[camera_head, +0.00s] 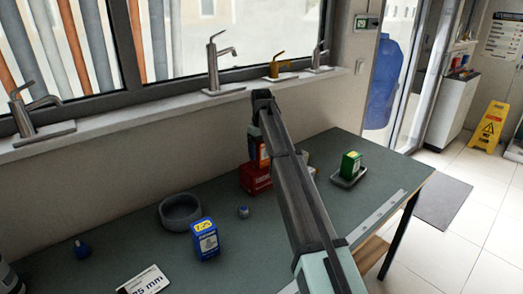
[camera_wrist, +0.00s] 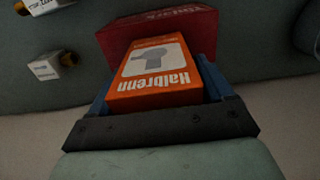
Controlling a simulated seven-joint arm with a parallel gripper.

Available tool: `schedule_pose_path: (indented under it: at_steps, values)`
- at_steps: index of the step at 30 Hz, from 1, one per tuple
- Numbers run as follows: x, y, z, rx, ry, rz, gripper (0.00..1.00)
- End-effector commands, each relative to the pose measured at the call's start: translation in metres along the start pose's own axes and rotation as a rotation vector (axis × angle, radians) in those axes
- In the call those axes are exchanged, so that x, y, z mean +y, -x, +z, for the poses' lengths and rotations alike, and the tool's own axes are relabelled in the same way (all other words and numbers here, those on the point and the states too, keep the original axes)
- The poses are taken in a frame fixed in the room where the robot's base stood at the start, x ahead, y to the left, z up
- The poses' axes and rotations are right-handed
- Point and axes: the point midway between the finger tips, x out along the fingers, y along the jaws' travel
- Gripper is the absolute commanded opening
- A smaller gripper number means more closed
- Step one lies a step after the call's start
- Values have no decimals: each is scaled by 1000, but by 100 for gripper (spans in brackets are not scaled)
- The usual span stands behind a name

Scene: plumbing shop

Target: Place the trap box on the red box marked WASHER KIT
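The trap box, orange with a white panel, a grey pipe picture and the word Halbrenn, is between my blue fingers in the wrist view (camera_wrist: 152,92). My gripper (camera_wrist: 155,80) is shut on its two sides. The red box (camera_wrist: 195,30) lies just beyond and below it; its lettering is only partly visible. In the head view the red box (camera_head: 255,179) stands on the bench, with a strip of the orange trap box (camera_head: 264,155) above it. My arm hides much of both, and I cannot tell whether they touch.
On the green bench are a grey ring-shaped dish (camera_head: 180,212), a blue box with a yellow label (camera_head: 205,240), a small grey-blue piece (camera_head: 243,211), and a green box (camera_head: 350,164) on a tray. A white card (camera_head: 145,280) lies in front. Taps stand along the sill.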

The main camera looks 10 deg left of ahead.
Motion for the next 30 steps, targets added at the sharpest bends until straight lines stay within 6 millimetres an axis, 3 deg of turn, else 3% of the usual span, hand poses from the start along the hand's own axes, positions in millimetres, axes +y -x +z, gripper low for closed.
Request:
schedule_pose_path:
  at_steps: [5,16,30]
  values:
    - [0,0,0,0,0,0,96]
    - [0,10,0,0,0,0,96]
    - [1,91,-2,1,0,1,96]
